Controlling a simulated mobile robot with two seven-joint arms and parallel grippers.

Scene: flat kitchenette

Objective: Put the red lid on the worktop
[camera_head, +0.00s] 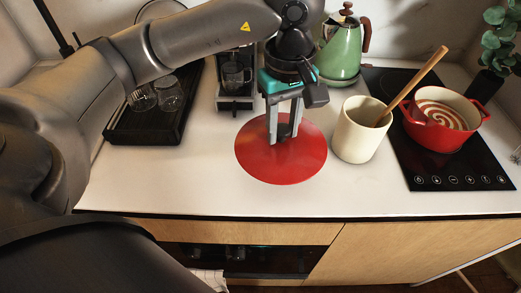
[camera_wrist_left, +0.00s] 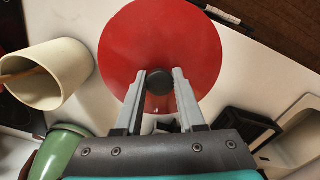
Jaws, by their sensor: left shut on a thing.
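The red lid (camera_head: 303,153) is a flat round disc, level, at the middle of the white worktop (camera_head: 190,190). My left gripper (camera_head: 278,138) points down over it, shut on its dark knob. The left wrist view shows the lid (camera_wrist_left: 160,35) with the black knob (camera_wrist_left: 159,82) between the two fingertips. The lid lies at or very close to the worktop surface; I cannot tell whether it touches. My right gripper is not in view.
A cream crock (camera_head: 356,138) with a wooden utensil stands just right of the lid. Farther right, a red pot (camera_head: 440,135) sits on the black hob (camera_head: 430,178). A green kettle (camera_head: 342,55), a coffee machine (camera_head: 235,85) and a black rack with glasses (camera_head: 150,125) stand behind.

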